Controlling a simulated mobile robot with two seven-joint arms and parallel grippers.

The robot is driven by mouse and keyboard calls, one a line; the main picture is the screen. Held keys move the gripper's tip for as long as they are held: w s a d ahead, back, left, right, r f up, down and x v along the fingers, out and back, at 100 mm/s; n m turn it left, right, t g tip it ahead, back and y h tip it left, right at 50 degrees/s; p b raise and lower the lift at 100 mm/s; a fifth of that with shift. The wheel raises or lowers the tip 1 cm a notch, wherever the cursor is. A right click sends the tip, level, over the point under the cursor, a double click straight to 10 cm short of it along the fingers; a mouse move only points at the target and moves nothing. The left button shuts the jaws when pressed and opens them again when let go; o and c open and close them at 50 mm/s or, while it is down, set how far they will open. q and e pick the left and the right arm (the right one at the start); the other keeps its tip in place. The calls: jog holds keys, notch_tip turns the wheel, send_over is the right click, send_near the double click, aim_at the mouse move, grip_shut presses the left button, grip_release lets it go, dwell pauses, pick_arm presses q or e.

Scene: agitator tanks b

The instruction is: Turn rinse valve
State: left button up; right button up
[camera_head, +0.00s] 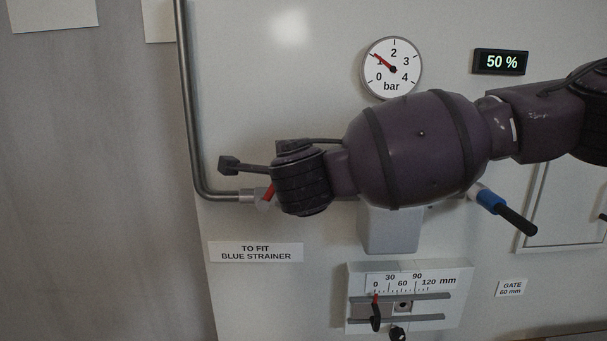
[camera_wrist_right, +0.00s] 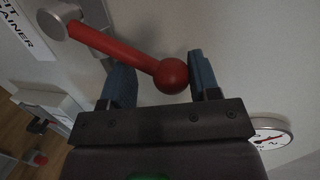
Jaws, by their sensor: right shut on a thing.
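The rinse valve's red lever (camera_wrist_right: 120,50) with a ball end (camera_wrist_right: 171,76) shows in the right wrist view, running from a grey round hub (camera_wrist_right: 58,20) at the upper left. My right gripper (camera_wrist_right: 162,72) has its two blue fingers on either side of the lever's ball end and is shut on the lever. In the head view a short piece of the red lever (camera_head: 269,192) shows at the end of the bent pipe (camera_head: 190,130). My right wrist covers the rest of the lever and the gripper's fingers there. My left gripper is in neither view.
A bar gauge (camera_head: 392,68) reads about 1, and a display (camera_head: 501,62) reads 50 %. Below my right arm are a grey box (camera_head: 389,235), a blue-and-black handle (camera_head: 504,211) and a sliding scale plate (camera_head: 405,281). A strainer label (camera_head: 256,252) is at lower left.

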aim_at(264, 200)
jog(key=a+n, duration=0.1)
jog(key=a+r+n, duration=0.1)
jog(key=a+n, duration=0.1)
jog(key=shift+s+a+r+h, duration=0.15)
jog(key=shift+s+a+h, duration=0.1)
jog(key=shift+h, duration=0.15)
jog(key=shift+a+n+h, duration=0.3)
jog(key=shift+a+n, duration=0.3)
jog(key=shift+n, duration=0.1)
jog(key=shift+a+g, duration=0.1)
jog(key=shift+g, duration=0.2)
jog(key=shift+f+n, duration=0.25)
jog(key=shift+n, duration=0.05)
jog(key=o, duration=1)
jog(key=shift+a, duration=0.1)
jog(key=o, duration=0.4)
jog(key=shift+a+r, duration=0.1)
jog(key=shift+a, duration=0.05)
jog(key=shift+c, duration=0.2)
jog(key=shift+w, duration=0.1)
jog(key=shift+r, duration=0.1)
